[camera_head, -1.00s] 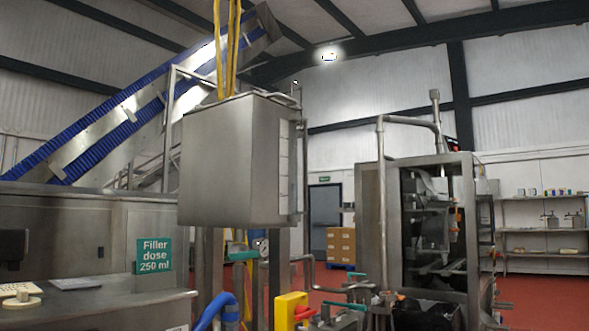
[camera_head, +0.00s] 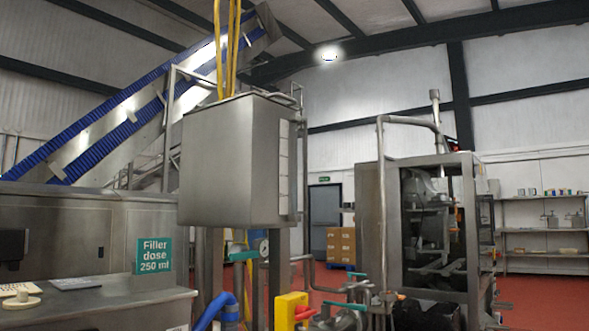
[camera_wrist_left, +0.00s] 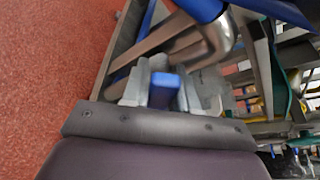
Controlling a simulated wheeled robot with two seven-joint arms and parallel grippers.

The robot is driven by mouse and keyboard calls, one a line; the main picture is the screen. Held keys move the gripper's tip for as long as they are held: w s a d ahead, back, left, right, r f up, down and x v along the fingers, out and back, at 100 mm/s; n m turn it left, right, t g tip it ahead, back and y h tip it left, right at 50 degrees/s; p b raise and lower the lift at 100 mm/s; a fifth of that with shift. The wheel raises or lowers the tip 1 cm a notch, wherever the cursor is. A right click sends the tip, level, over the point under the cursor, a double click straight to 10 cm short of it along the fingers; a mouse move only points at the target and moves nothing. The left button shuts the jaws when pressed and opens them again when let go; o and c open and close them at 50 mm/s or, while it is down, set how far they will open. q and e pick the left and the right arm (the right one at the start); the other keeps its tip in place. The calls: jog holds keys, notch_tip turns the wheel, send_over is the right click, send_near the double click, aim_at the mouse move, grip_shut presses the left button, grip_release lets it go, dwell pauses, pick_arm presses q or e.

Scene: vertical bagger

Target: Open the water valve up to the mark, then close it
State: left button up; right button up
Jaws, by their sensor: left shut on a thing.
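In the left wrist view my left gripper (camera_wrist_left: 160,95) has its grey fingers closed on a blue piece (camera_wrist_left: 163,88), which looks like a handle end. A steel pipe elbow (camera_wrist_left: 205,40) is just beyond the fingers, and a blue hose (camera_wrist_left: 195,6) runs above it. In the head view a blue hose (camera_head: 215,309) rises at the bottom, left of a yellow box (camera_head: 291,308) with a red part. Teal handles (camera_head: 245,255) show below the steel tank. I cannot make out the valve's mark. Neither gripper shows in the head view.
A steel tank (camera_head: 235,165) hangs above the pipework. A green sign (camera_head: 154,255) reading "Filler dose 250 ml" stands on a steel counter (camera_head: 95,305) at left. The bagger frame (camera_head: 470,235) stands at right. Red floor (camera_wrist_left: 45,80) lies open left of the wrist.

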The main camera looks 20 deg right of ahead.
pick_arm(q)
jog(key=shift+f, duration=0.1)
jog(key=f+n+t+b, duration=0.1)
jog(key=n+b, duration=0.1)
jog(key=a+f+n+t+h+b, duration=0.1)
jog(key=shift+s+a+n+b, duration=0.15)
jog(key=shift+s+n+b, duration=0.2)
jog(key=shift+s+n, duration=0.05)
jog(key=shift+a+f+n+b, duration=0.1)
jog(key=shift+f+n+b, duration=0.2)
jog(key=shift+n+b, duration=0.3)
jog(key=shift+r+t, duration=0.15)
jog(key=shift+t, duration=0.15)
jog(key=shift+r+p, duration=0.1)
jog(key=shift+p, duration=0.3)
dwell(5.9)
